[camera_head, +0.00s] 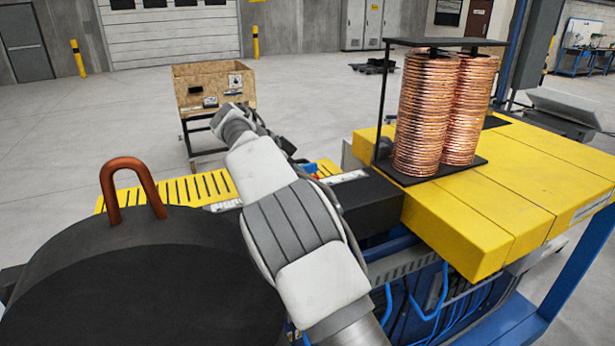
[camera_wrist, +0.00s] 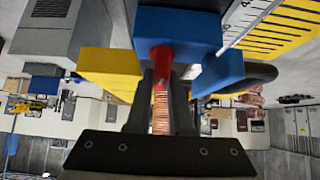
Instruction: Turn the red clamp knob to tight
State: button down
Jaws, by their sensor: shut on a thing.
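The red clamp knob (camera_wrist: 161,58) shows in the upper middle of the wrist view as a narrow red piece below a blue clamp block (camera_wrist: 178,24). My gripper (camera_wrist: 162,76) is shut on the knob, with its two dark fingers on either side of it. Much of the knob is hidden between the fingers, so its turn angle cannot be told. In the head view a small blue block (camera_head: 309,168) shows just right of my arm, by the yellow slotted bed. My gripper is hidden behind my arm there.
A yellow block (camera_wrist: 110,66) and another blue block (camera_wrist: 222,72) flank the fingers closely. In the head view, copper coils (camera_head: 430,115) stand on a yellow machine top (camera_head: 480,215) at right. A bent copper tube (camera_head: 130,165) rises at left. A wooden crate (camera_head: 195,75) stands behind.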

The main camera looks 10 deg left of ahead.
jog(key=c, duration=0.8)
grip_release()
jog(key=p+v, duration=0.3)
jog(key=v, duration=0.9)
jog(key=shift+f, duration=0.1)
